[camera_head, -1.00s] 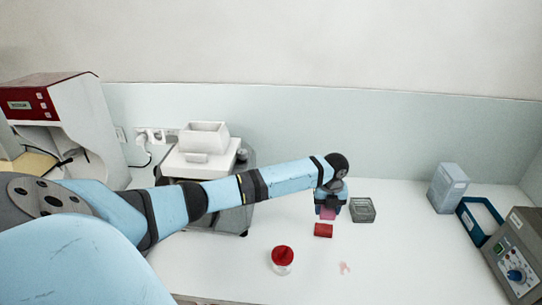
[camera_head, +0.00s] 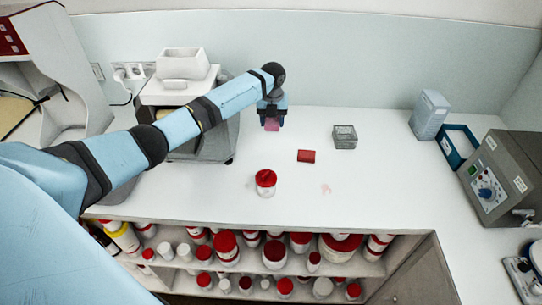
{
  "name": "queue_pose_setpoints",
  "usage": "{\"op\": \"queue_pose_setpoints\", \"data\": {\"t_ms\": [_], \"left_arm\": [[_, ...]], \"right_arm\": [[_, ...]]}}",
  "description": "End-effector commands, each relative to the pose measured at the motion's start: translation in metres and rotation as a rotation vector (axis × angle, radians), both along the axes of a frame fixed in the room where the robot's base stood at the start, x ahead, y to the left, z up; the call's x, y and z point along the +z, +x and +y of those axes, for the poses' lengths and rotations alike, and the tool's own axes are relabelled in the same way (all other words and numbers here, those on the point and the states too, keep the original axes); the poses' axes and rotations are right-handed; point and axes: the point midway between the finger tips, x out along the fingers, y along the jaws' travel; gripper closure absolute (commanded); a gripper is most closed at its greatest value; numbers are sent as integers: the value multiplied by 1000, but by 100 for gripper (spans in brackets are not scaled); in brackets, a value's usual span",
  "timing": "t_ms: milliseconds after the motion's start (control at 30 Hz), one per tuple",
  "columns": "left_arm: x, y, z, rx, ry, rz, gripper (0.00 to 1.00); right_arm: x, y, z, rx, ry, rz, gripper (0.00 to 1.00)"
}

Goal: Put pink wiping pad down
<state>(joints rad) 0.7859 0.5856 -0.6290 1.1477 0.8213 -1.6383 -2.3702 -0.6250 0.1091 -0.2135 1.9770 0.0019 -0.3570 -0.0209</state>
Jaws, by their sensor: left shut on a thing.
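My left gripper (camera_head: 272,120) points down over the back of the white counter (camera_head: 220,205), left of the grey basket. It is shut on the pink wiping pad (camera_head: 272,126), which shows between and below its fingers. Whether the pad touches the counter I cannot tell. My right gripper is not in view.
A red block (camera_head: 306,156) and a red-lidded jar (camera_head: 265,183) stand on the counter, with a pink smear (camera_head: 326,188) to their right. The grey basket (camera_head: 345,137) is behind. A white-topped machine (camera_head: 185,95) is at left, a control box (camera_head: 503,178) at right. Shelves below hold several jars.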

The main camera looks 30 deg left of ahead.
Motion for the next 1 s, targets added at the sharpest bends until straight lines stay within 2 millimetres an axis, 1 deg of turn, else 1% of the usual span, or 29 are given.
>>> {"op": "queue_pose_setpoints", "data": {"t_ms": [33, 200, 333, 400, 567, 633, 833, 900, 1000], "left_arm": [[-26, 0, 0, 0, -1, 1, 74], [-64, 0, 0, 1, -1, 1, 74], [-90, 0, 0, 1, -1, 1, 74], [-98, 0, 0, 1, 0, 0, 74], [-104, 0, 0, 1, 0, 0, 74], [-111, 0, 0, 1, 0, 0, 74], [-141, 0, 0, 1, 1, -1, 74], [-144, 0, 0, 1, 1, -1, 74], [-141, 0, 0, 1, 1, -1, 74]], "right_arm": [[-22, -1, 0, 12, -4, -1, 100], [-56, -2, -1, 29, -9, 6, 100], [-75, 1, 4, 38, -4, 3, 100], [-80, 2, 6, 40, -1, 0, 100], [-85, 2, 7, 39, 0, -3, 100], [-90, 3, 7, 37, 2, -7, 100], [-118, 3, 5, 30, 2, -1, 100], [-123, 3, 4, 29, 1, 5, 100], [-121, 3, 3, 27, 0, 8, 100]]}}
